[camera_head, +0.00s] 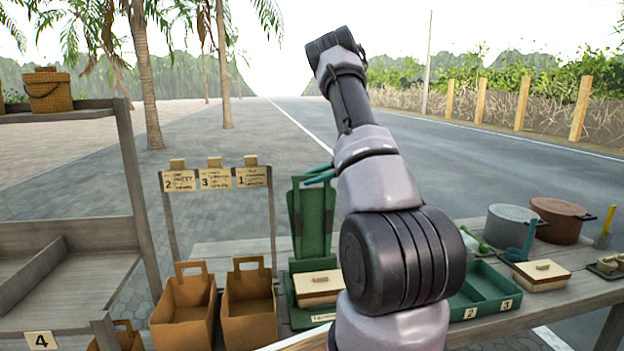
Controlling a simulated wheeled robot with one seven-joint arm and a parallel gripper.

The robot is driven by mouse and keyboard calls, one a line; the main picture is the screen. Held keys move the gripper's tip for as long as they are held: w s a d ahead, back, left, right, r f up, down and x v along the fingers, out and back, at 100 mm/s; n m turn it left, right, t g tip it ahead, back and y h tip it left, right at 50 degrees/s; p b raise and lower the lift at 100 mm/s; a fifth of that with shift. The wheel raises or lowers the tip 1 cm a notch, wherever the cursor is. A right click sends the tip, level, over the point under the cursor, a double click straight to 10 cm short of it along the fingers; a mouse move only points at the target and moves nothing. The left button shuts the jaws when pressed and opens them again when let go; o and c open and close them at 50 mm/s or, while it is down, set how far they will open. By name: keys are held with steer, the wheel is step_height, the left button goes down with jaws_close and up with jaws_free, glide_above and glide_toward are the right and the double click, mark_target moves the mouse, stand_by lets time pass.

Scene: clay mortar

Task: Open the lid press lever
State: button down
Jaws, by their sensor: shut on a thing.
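A green press-like stand (314,222) rises upright on the table, just left of my arm. My arm fills the middle of the view and covers the right side of the stand. My gripper is not visible, apparently hidden behind the arm.
Two brown paper bags (184,309) stand left of the press, below numbered cards (215,179). Right of my arm are a green tray (487,292), a lidded box (541,275), a grey pot (511,227) and a brown pot (558,219). A wooden shelf (70,240) stands at left.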

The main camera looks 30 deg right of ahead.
steer(key=shift+f, duration=0.15)
steer(key=c, duration=0.8)
jaws_free()
steer(key=v, duration=1)
steer(key=shift+d, duration=0.4)
steer(key=shift+s, duration=0.1)
